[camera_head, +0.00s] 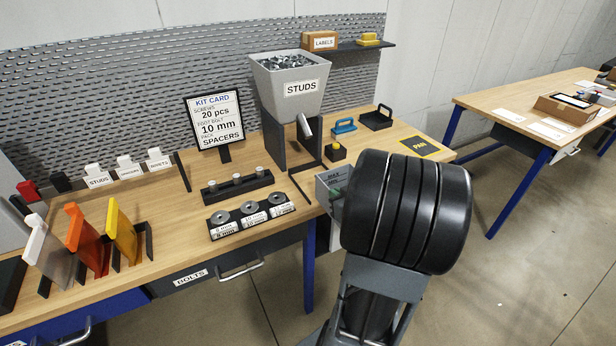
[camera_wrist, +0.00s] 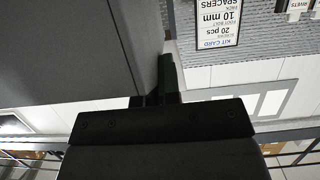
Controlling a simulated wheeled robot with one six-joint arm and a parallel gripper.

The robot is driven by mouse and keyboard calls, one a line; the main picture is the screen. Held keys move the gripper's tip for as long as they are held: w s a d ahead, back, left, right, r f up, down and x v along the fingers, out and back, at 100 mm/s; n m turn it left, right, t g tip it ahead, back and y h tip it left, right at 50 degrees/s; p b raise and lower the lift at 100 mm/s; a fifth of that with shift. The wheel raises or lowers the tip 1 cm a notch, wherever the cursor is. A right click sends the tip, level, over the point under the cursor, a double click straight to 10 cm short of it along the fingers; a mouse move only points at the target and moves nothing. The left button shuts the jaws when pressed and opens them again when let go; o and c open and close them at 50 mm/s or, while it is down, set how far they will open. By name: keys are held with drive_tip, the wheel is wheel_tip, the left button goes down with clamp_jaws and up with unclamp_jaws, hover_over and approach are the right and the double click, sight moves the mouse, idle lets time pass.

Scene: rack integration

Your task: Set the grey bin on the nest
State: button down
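The grey bin (camera_head: 325,196) is at the front edge of the bench, just right of the spacer holder, with MAX lettering on its side. My wrist hides its right part. My gripper (camera_head: 338,194) is mostly hidden behind my wrist in the head view; a bit of green finger shows against the bin. In the wrist view, grey bin walls (camera_wrist: 60,50) fill the upper left, and my gripper (camera_wrist: 158,92) with a green finger is closed against the wall. Thin black bars (camera_head: 300,184) on the bench below the hopper may be the nest; I cannot tell for sure.
The STUDS hopper (camera_head: 290,88) stands behind the bin. The spacer holder (camera_head: 250,214) and bolt rack (camera_head: 237,186) are to its left. A yellow-black button box (camera_head: 336,152), blue-handled tool (camera_head: 344,127), black tray (camera_head: 377,118) and PAN mark (camera_head: 426,147) are behind and right.

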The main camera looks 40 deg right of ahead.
drive_tip(key=w+r+p+x, duration=0.1)
drive_tip(key=r+p+x, duration=0.1)
drive_tip(key=x, duration=1.7)
drive_tip(key=shift+r+p, duration=0.35)
drive_tip(key=shift+p, duration=0.3)
drive_tip(key=shift+s, duration=0.15)
drive_tip(key=shift+f, duration=0.2)
drive_tip(key=c, duration=1.3)
unclamp_jaws()
drive_tip(key=shift+r, duration=0.1)
